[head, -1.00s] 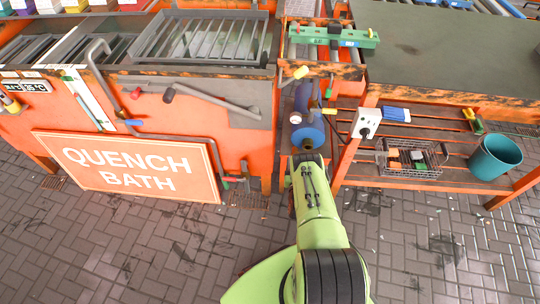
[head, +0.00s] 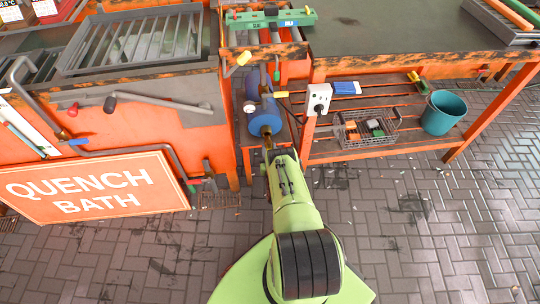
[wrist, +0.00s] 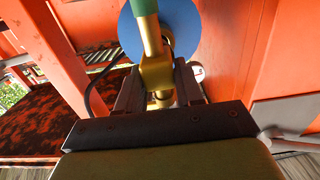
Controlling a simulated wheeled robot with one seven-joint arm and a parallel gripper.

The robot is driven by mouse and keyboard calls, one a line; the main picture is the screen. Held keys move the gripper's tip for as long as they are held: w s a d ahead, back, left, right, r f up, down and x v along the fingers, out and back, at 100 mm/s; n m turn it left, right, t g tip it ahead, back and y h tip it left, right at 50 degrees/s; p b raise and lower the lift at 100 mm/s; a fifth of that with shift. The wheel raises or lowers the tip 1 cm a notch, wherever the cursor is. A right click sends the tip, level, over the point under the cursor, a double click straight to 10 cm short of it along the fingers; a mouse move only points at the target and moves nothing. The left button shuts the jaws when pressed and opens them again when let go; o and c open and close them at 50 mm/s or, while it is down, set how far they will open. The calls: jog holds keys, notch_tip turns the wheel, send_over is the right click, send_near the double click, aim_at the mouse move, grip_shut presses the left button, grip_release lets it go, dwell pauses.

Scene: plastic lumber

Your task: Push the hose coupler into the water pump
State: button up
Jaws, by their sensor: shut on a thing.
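The water pump (head: 265,121) is a blue cylinder under the bench, its round end facing me; in the wrist view its blue face (wrist: 128,36) fills the top middle. In the head view my gripper (head: 268,152) is just below the pump. Whether the coupler is seated in the pump is hidden.
The orange quench bath sign (head: 90,188) stands left of the pump. A white socket box (head: 318,98) is on the bench leg to the right. A wire basket (head: 368,132) and a teal bucket (head: 443,112) sit on the lower shelf. The brick floor (head: 440,230) is clear.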

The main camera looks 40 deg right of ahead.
jog(key=shift+r+x, duration=0.1)
jog(key=shift+x, duration=1)
jog(key=shift+r+x, duration=0.15)
jog(key=shift+x, duration=1)
dwell(0.8)
jog(key=o, duration=1.7)
jog(key=shift+f, duration=0.1)
jog(key=shift+p+v, duration=1.7)
jog(key=shift+v, duration=0.55)
jog(key=shift+p+v, duration=0.3)
jog(key=shift+v, duration=1)
jog(key=shift+f, duration=0.1)
